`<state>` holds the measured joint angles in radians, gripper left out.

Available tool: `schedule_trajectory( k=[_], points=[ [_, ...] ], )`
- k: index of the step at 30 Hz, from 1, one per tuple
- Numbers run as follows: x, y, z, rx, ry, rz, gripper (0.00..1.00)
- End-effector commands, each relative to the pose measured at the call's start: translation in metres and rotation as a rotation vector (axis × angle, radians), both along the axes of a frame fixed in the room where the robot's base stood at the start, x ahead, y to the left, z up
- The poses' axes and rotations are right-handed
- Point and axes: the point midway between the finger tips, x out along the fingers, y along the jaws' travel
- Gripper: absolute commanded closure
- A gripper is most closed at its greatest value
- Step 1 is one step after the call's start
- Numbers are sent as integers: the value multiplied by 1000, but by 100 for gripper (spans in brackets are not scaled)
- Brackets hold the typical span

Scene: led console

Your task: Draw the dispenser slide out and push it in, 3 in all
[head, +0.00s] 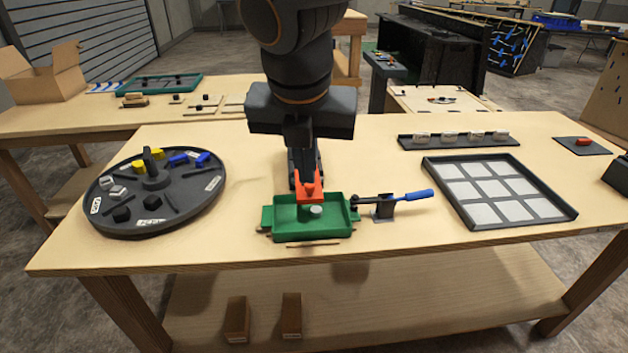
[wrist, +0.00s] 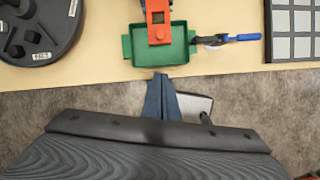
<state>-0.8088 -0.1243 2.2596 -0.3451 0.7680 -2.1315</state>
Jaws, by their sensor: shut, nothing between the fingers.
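The orange dispenser slide (head: 309,188) shows at the back of a green tray (head: 272,220) and reaches over it. A small pale round piece (head: 316,210) is at the slide's front end, in or above the tray. In the wrist view the orange slide (wrist: 157,15) runs into the green tray (wrist: 180,55). My gripper (wrist: 161,79) is shut and empty, its fingertips apart from the slide and appearing below the tray's front edge there. In the head view my arm hides much of what lies behind the slide.
A lever with a blue handle (head: 415,195) stands close to the tray's right. A dark round turntable (head: 190,205) with blocks is at left. A dark-framed grid tray (head: 567,216) and a strip of pale pieces (head: 410,146) are at right. The table front is mostly clear.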

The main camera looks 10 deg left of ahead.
Motion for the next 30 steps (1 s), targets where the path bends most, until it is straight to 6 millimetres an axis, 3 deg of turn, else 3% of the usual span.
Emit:
schedule_trajectory(
  k=[7, 20, 30],
  points=[
    [4, 5, -14, -21, -6, 59, 100],
    [33, 7, -92, -21, -3, 56, 100],
    [70, 10, -93, -17, -7, 55, 100]
  ],
)
